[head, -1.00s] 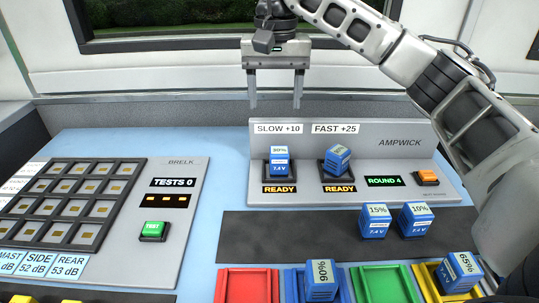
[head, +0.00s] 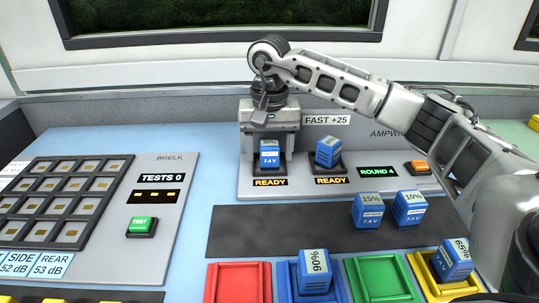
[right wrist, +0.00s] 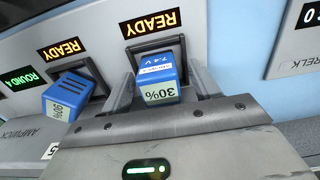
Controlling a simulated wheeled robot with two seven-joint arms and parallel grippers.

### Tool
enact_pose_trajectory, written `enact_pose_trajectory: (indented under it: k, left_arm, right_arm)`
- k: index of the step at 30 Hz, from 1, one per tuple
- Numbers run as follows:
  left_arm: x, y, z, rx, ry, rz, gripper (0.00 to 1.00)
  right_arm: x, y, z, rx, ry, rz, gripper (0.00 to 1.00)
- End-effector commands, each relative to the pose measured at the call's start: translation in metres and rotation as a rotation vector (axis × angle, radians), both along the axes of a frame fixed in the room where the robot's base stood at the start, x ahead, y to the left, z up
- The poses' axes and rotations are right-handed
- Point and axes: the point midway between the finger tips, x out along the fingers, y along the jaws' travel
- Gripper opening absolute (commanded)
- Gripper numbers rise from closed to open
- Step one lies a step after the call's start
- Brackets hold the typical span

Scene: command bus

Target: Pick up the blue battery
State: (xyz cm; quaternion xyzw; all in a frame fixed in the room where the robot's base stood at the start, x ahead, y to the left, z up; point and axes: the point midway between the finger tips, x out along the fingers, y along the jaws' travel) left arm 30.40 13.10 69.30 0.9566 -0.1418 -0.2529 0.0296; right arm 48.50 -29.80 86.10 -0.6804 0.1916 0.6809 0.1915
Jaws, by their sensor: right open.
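A blue battery (head: 269,154) marked 30% and 7.4 V stands in the charger's left slot, under the SLOW +10 place. My right gripper (head: 269,138) is above and around it, pointing down. In the right wrist view the same battery (right wrist: 158,80) sits between the two open fingers of my right gripper (right wrist: 160,76), one on each side; I cannot tell whether they touch it. Another blue battery (head: 328,152) leans in the FAST +25 slot; it also shows in the wrist view (right wrist: 66,98). My left gripper is out of view.
Two blue batteries, 15% (head: 368,210) and 10% (head: 410,208), stand on the dark strip (head: 270,235). A 90% battery (head: 315,271) is in the blue tray; a 65% one (head: 453,262) is in the yellow tray. The red tray (head: 237,284) and green tray (head: 382,280) are empty.

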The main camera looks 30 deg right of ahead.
Motion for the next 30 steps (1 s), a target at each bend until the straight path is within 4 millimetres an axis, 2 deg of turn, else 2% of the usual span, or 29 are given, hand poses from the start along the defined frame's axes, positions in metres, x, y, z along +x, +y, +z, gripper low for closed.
enact_pose_trajectory:
  k: [6,12,13,14,23,26,30]
  left_arm:
    - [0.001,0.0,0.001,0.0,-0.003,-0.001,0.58]
    - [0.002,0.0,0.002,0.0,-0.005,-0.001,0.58]
    - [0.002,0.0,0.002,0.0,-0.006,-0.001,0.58]
    - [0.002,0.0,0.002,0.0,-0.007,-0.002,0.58]
    - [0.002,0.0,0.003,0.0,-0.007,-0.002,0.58]
    - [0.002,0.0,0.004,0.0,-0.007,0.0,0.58]
    - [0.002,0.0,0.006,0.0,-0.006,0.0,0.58]
  right_arm:
    - [0.0,0.0,0.0,-0.001,-0.001,0.0,0.62]
    - [0.0,0.0,0.0,-0.001,-0.001,0.0,0.09]
    - [0.0,0.0,0.0,-0.001,-0.001,-0.001,0.09]
    - [0.0,0.0,0.0,0.0,-0.001,-0.001,0.05]
    - [0.0,0.0,0.004,0.0,-0.002,-0.001,0.05]
    - [0.001,0.0,0.012,0.0,-0.004,-0.001,0.05]
    - [0.001,0.0,0.033,0.0,-0.006,-0.001,0.05]
